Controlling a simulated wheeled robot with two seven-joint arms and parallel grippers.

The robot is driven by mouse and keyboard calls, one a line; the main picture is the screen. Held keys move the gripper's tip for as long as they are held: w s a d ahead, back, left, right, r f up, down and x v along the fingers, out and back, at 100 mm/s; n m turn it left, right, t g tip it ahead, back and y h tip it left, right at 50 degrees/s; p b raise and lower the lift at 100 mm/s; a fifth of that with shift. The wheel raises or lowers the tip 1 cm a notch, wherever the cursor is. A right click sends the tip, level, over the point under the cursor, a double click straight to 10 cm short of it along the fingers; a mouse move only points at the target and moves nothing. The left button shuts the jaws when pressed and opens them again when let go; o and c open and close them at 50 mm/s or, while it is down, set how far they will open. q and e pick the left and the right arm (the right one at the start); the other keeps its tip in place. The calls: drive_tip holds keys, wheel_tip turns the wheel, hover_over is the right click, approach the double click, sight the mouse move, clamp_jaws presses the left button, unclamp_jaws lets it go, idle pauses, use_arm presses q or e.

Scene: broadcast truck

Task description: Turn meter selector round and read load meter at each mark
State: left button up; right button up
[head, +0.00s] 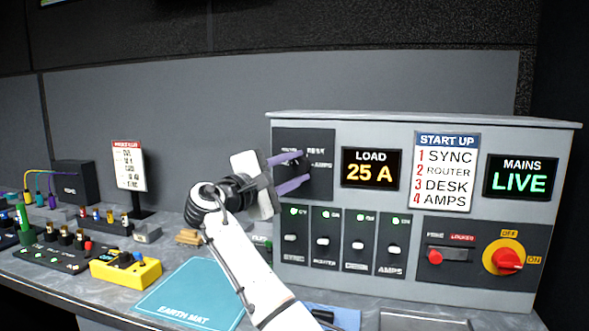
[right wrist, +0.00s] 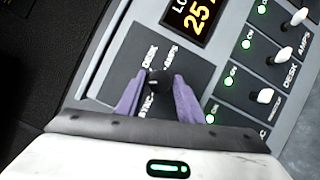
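The meter selector is a small dark knob (right wrist: 156,80) on a dark plate (head: 325,188) at the upper left of the grey power panel. Labels including SYNC, DESK and AMPS ring it; I cannot tell which mark it points to. The load meter (head: 371,168) to its right reads 25 A in amber; part of it also shows in the right wrist view (right wrist: 190,18). My right gripper (head: 304,168) is at the selector, its purple fingers apart, one on each side of the knob. I cannot see clear contact. My left gripper is not in view.
Below are several switches (head: 357,240) with green lights. A START UP card (head: 445,170), a MAINS LIVE display (head: 520,178) and a red rotary switch (head: 505,259) are to the right. A blue earth mat (head: 185,295) and a yellow tester (head: 125,272) lie on the desk left.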

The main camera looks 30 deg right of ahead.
drive_tip(key=shift+o, duration=1.3)
drive_tip(key=b+v, duration=0.1)
drive_tip(key=v, duration=0.9)
drive_tip(key=shift+a, duration=0.15)
